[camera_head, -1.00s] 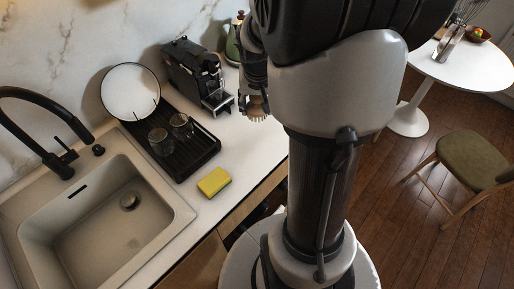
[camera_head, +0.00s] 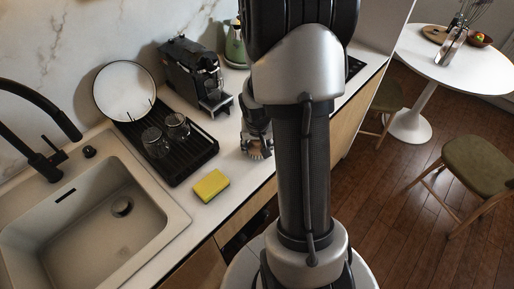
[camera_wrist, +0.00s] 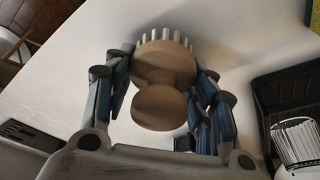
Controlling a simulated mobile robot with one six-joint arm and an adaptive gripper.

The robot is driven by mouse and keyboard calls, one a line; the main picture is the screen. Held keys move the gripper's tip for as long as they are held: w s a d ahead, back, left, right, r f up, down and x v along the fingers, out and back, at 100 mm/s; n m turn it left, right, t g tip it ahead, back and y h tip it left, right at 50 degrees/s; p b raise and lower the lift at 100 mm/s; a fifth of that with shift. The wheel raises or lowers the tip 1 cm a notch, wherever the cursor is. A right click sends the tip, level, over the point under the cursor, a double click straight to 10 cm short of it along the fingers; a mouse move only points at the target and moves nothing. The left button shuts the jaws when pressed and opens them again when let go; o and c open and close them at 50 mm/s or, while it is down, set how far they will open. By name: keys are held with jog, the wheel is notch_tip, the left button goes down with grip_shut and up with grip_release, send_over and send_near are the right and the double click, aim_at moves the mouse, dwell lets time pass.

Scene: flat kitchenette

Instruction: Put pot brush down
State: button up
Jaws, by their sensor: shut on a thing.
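The pot brush (camera_wrist: 163,75) has a round wooden body and pale bristles. In the wrist view it sits between the two fingers of my gripper (camera_wrist: 165,95), which are shut on it, with the bristles pointing away from the palm. In the head view the brush (camera_head: 257,152) shows with its bristles low, at or just above the white counter (camera_head: 222,220) near its front edge. I cannot tell whether it touches the counter. My gripper (camera_head: 257,130) is partly hidden by my own arm in the head view.
A yellow sponge (camera_head: 211,186) lies left of the brush. A black drying rack (camera_head: 196,158) with glasses and a plate (camera_head: 124,92) stands further left, beside the sink (camera_head: 90,220). A coffee machine (camera_head: 195,75) and a green kettle (camera_head: 236,45) stand behind. Bare counter surrounds the brush.

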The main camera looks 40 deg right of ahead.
jog(key=shift+f, duration=0.5)
jog(key=shift+f, duration=0.2)
jog(key=o, duration=1.1)
jog(key=shift+o, duration=0.2)
